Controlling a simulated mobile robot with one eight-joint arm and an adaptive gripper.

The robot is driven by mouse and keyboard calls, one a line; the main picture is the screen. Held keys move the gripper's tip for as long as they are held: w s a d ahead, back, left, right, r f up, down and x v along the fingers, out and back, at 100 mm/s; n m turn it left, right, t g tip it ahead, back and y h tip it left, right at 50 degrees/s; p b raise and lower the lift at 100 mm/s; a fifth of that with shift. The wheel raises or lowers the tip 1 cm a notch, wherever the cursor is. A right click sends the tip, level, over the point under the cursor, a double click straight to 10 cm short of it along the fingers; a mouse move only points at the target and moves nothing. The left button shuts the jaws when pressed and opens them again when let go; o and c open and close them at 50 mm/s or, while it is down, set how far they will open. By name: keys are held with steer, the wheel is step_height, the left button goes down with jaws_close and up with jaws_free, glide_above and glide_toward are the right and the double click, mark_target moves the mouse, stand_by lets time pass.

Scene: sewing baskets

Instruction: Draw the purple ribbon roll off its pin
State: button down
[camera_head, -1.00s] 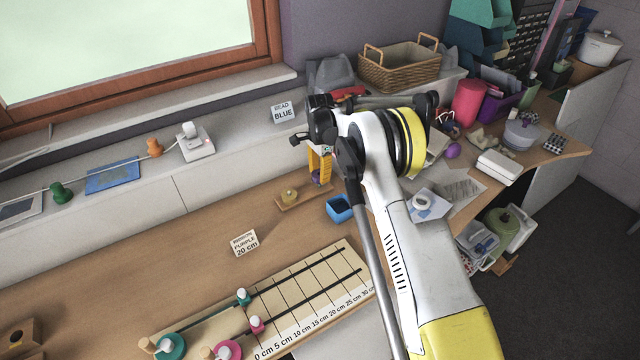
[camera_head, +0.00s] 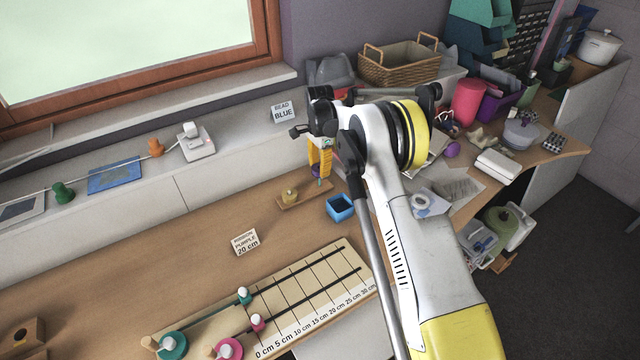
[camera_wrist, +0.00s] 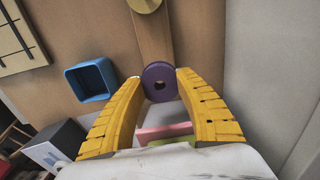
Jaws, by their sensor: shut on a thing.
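The purple ribbon roll (camera_wrist: 160,83) sits between the two yellow fingertips of my gripper (camera_wrist: 160,86) in the wrist view, its centre hole dark. My gripper is shut on it. In the head view the roll (camera_head: 315,170) is a small purple patch, partly hidden by my yellow fingers (camera_head: 320,160). The wooden pin base (camera_head: 288,207) lies below and behind it; it also shows in the wrist view (camera_wrist: 153,42). A thin upright tip, perhaps the pin (camera_head: 320,182), shows just below the roll. I cannot tell whether the roll is fully clear of it.
A yellow roll (camera_head: 290,194) stands on the same base. A blue open box (camera_head: 340,208) is close to the right. A card reading "RIBBON PURPLE 20 cm" (camera_head: 245,242) and a measuring board (camera_head: 300,290) with teal and pink rolls are nearer. Open desk lies left.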

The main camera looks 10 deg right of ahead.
steer(key=shift+r+p, duration=0.85)
steer(key=shift+r, duration=1.2)
